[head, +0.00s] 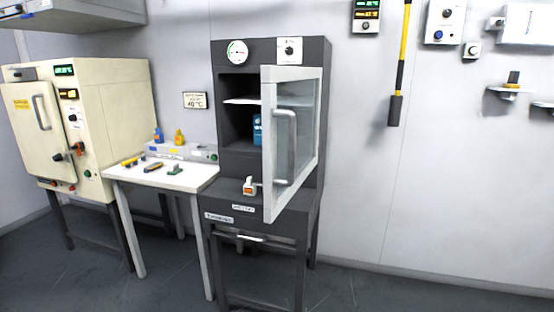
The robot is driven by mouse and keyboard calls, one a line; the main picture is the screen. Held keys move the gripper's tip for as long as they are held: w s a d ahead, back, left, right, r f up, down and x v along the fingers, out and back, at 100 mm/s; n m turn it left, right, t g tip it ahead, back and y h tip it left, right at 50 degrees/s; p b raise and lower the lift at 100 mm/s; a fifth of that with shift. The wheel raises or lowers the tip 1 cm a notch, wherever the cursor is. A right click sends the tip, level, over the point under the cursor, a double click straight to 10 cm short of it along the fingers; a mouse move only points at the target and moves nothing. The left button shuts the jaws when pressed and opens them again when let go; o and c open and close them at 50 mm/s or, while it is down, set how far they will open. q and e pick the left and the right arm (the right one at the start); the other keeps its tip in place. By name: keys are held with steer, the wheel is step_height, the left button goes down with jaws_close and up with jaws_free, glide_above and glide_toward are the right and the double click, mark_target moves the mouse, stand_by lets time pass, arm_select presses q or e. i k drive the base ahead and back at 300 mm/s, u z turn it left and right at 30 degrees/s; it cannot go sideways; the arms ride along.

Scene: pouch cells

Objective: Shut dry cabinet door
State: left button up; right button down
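The dry cabinet (314,140) is a dark grey upright unit on dark legs in the middle of the head view, with a round gauge (237,52) and a dial on its top panel. Its door (268,198) has a pale frame, a glass pane and a curved grey vertical handle (283,148). The door stands open, swung out toward me and to the right. A shelf (242,101) and a blue item (257,129) show inside; the door hides part of the interior. Neither of my grippers shows in the head view.
A white table (190,181) with small tools and bottles stands left of the cabinet. A cream oven-like unit (110,110) is further left. A small white and orange item (249,186) sits at the cabinet's front. Floor (420,298) to the right is clear.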

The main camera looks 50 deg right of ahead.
mark_target(274, 203)
steer(key=z, duration=0.7)
steer(key=i, duration=0.85)
steer(key=z, duration=0.15)
